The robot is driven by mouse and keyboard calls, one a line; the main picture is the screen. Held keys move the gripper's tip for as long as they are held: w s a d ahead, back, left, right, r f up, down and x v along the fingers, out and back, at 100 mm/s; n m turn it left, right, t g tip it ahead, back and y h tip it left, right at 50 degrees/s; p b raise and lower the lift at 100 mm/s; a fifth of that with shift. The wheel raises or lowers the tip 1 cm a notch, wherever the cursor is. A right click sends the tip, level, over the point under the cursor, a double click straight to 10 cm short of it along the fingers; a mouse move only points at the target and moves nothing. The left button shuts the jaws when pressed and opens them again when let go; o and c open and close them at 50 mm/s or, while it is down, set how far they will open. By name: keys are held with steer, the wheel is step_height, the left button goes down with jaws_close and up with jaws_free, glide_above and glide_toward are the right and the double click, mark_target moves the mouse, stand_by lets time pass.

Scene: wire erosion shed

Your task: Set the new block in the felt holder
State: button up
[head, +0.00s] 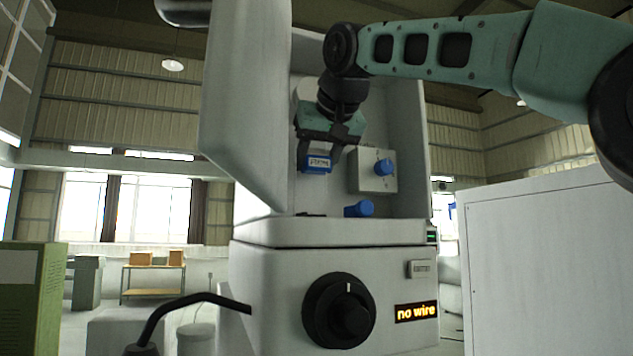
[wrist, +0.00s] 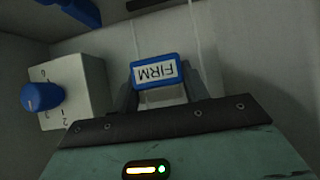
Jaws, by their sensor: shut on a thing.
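My gripper (head: 320,155) is inside the open upper compartment of the white machine (head: 270,233), pointing down. It is shut on a blue block (head: 317,163) with a white label. The block is held in the air above the compartment floor. A small dark piece (head: 311,214) lies low at the compartment's front, left of a blue cylindrical part (head: 359,209). I cannot tell whether either belongs to the felt holder.
A grey box with a blue knob (head: 383,167) is on the back wall, right of my gripper. The open door (head: 245,100) stands at left. A white cabinet (head: 550,270) stands right.

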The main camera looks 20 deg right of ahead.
steer(key=shift+s+f, duration=0.2)
steer(key=shift+f, duration=0.4)
steer(key=shift+s+f, duration=0.15)
steer(key=shift+f, duration=1.9)
steer(key=shift+w+f+p, duration=0.25)
steer(key=shift+f+p, duration=0.1)
steer(key=shift+f, duration=0.25)
steer(key=shift+f, duration=0.1)
steer(key=shift+f+b, duration=0.55)
steer(key=shift+b, duration=0.1)
steer(key=o, duration=1.1)
steer(key=shift+c, duration=0.2)
steer(key=shift+r, duration=0.1)
